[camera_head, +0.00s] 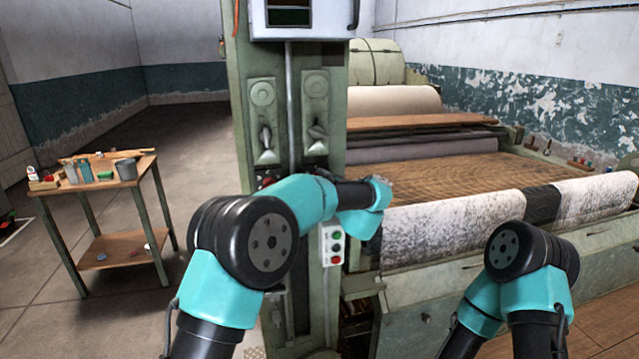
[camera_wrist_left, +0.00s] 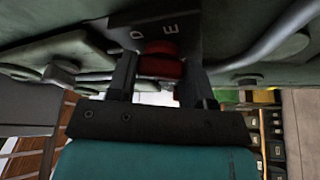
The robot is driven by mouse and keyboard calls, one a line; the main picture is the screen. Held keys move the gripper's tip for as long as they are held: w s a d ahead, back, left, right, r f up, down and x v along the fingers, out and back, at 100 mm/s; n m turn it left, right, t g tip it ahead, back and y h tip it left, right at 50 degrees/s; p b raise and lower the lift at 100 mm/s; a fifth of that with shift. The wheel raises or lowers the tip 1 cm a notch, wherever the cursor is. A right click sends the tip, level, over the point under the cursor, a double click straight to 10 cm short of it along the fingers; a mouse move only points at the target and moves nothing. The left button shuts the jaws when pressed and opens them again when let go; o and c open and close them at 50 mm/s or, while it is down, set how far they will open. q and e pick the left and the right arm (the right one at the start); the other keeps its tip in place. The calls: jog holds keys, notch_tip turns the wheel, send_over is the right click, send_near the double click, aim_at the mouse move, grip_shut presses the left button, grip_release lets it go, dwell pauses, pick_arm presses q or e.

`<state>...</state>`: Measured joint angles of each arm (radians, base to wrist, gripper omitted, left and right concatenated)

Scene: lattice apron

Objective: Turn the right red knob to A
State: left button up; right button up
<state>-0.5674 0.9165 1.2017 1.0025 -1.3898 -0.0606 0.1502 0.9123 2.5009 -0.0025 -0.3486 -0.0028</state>
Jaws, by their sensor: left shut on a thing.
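A red knob (camera_wrist_left: 161,66) sits on a dark plate (camera_wrist_left: 186,27) in the left wrist view. The letters D and E show on the plate beside it. My left gripper (camera_wrist_left: 158,82) has one finger on each side of the knob and is shut on it. The direction the knob points is not clear, and no letter A is visible. In the head view a dark panel with small red parts (camera_head: 265,182) shows on the green column, partly hidden by my left arm. My left fingertips are hidden there. My right arm is at the lower right, its gripper out of view.
The green machine column (camera_head: 252,130) carries levers and a button box (camera_head: 332,245) with green and red buttons. A patterned cloth roll (camera_head: 450,228) lies on the loom at right. A small table (camera_head: 140,172) with tins stands left, with open floor between.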

pick_arm(q)
jog(key=shift+a+r+n+g+h, duration=0.1)
jog(key=shift+n+g+h, duration=0.25)
jog(key=shift+n+h, duration=2.45)
jog(key=shift+d+n+g+h, duration=0.1)
jog(key=shift+n+g+h, duration=0.5)
jog(key=shift+n, duration=4.35)
jog(key=shift+a+r+n+g+h, duration=0.15)
jog(key=shift+n+h, duration=1.75)
jog(key=shift+n, duration=1.95)
jog(key=shift+f, duration=0.1)
jog(key=o, duration=0.9)
